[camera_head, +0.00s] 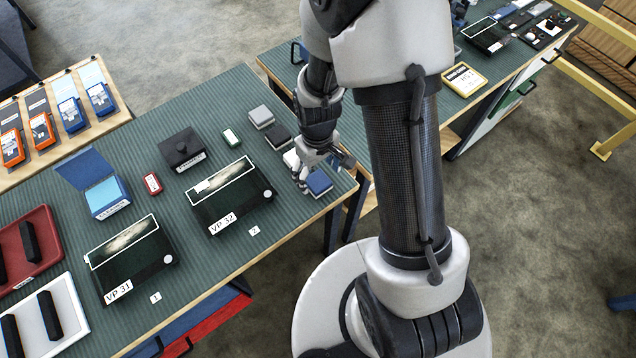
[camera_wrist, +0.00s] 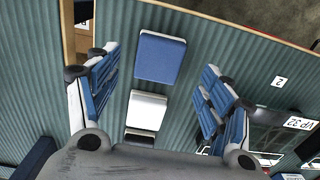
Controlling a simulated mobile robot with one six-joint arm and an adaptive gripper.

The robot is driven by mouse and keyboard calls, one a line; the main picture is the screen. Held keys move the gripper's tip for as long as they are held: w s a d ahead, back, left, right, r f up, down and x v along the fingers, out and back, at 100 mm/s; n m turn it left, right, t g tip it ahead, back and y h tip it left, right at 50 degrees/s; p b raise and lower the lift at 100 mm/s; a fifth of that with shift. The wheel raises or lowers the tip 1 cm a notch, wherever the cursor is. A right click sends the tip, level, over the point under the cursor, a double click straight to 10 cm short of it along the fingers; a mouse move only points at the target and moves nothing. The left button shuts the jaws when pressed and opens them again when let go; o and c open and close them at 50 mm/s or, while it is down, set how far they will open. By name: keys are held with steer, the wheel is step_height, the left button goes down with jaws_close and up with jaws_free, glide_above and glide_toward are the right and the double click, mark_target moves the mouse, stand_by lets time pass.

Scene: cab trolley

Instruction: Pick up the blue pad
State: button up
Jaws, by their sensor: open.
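The blue pad (camera_head: 319,183) lies flat on the green ribbed table top near its right end. It is the last of a row of small pads. In the wrist view the blue pad (camera_wrist: 160,57) is upper middle, ahead of and between the lines of the two fingers. My gripper (camera_head: 318,170) is just above the table beside the pad and partly overlaps the row in the head view. In the wrist view my gripper (camera_wrist: 160,85) is open with blue-faced fingers spread wide, and nothing is between them touching.
A white pad (camera_wrist: 147,108) lies next to the blue one; a dark pad (camera_head: 278,136) and a grey pad (camera_head: 261,117) continue the row. The VP 32 device (camera_head: 230,196) lies to the left. The table edge is close by the blue pad.

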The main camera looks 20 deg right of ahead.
mark_target(318, 181)
step_height(318, 181, down, 5)
steer(key=shift+d+r+b, duration=0.1)
steer(key=shift+r+b, duration=0.05)
steer(key=shift+b, duration=0.8)
steer(key=shift+r, duration=0.1)
steer(key=shift+c, duration=0.5)
steer(key=c, duration=1.1)
steer(key=shift+o, duration=0.2)
steer(key=shift+r, duration=0.1)
step_height(318, 181, up, 20)
steer(key=p, duration=0.7)
